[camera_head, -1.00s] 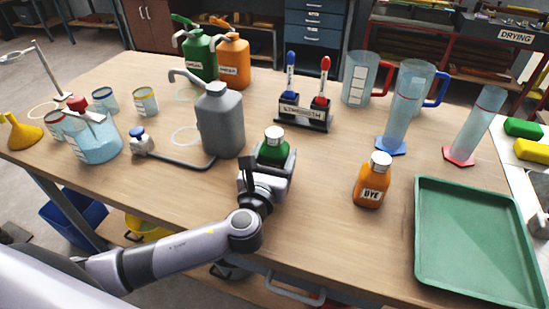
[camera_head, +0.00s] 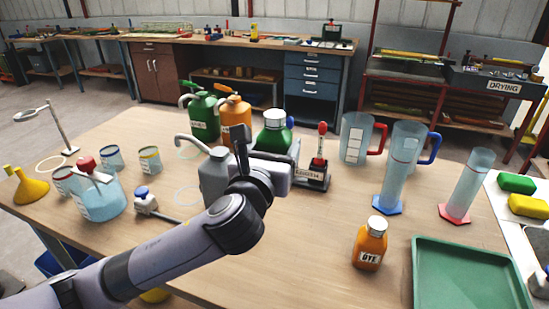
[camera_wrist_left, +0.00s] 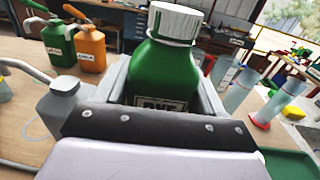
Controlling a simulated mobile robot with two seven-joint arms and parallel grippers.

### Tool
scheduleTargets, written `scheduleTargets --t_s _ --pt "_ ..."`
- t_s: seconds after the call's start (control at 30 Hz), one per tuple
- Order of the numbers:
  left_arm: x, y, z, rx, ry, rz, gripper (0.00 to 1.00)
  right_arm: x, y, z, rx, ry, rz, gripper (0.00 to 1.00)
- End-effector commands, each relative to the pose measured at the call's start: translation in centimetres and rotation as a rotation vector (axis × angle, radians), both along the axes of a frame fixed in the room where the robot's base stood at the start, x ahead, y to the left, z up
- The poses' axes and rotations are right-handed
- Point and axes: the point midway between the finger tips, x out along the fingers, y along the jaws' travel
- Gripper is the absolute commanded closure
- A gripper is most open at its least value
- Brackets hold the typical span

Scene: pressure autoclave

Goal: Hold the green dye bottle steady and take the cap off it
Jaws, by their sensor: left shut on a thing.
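The green dye bottle (camera_head: 272,138) has a white ribbed cap (camera_head: 276,116) on its neck. My left gripper (camera_head: 280,152) is shut on the bottle's body and holds it upright, raised above the table. In the left wrist view the green bottle (camera_wrist_left: 170,72) stands between the two fingers, with its white cap (camera_wrist_left: 175,22) on top and its label partly hidden by the gripper. My right gripper is not in view.
An orange dye bottle (camera_head: 370,245) stands at front right beside a green tray (camera_head: 420,275). A grey jug (camera_head: 213,175) and a stirrer stand (camera_head: 318,170) are close to the arm. Jugs and cylinders (camera_head: 398,165) stand at the right. Bare table lies front centre.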

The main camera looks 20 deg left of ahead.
Motion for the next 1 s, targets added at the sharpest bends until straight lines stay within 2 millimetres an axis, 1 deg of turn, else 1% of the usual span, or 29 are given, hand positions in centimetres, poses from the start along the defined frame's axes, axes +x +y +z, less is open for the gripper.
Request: scheduleTargets --t_s 0.03,0.23,0.27,0.3,0.37,0.4,0.43,0.63,0.73,0.87,1.0 --pt "0.0 0.0 0.3 -0.001 -0.004 0.000 0.75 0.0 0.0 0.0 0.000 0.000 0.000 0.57" --pt "0.0 0.0 0.2 -0.001 -0.004 0.000 0.75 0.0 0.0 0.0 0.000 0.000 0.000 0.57" --pt "0.0 0.0 0.2 -0.001 -0.004 0.000 0.38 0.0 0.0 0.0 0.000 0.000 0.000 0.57" --pt "0.0 0.0 0.2 -0.001 -0.004 0.000 0.51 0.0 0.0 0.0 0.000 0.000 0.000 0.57" --pt "0.0 0.0 0.2 -0.001 -0.004 0.000 0.71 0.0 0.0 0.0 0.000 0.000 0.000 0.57" --pt "0.0 0.0 0.2 -0.001 -0.004 0.000 0.84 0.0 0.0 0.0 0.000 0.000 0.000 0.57" --pt "0.0 0.0 0.2 -0.001 -0.004 0.000 0.86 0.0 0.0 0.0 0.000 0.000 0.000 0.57" --pt "0.0 0.1 0.1 -0.001 -0.003 0.001 0.86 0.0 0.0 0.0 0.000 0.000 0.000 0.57" --pt "-0.3 0.4 -0.6 0.000 -0.001 0.003 0.87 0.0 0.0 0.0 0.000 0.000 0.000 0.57" --pt "-1.3 1.2 -2.5 -0.001 0.003 0.006 0.87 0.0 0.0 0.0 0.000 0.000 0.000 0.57" --pt "-3.0 2.4 -5.1 0.001 0.006 0.009 0.87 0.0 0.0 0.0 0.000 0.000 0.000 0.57"
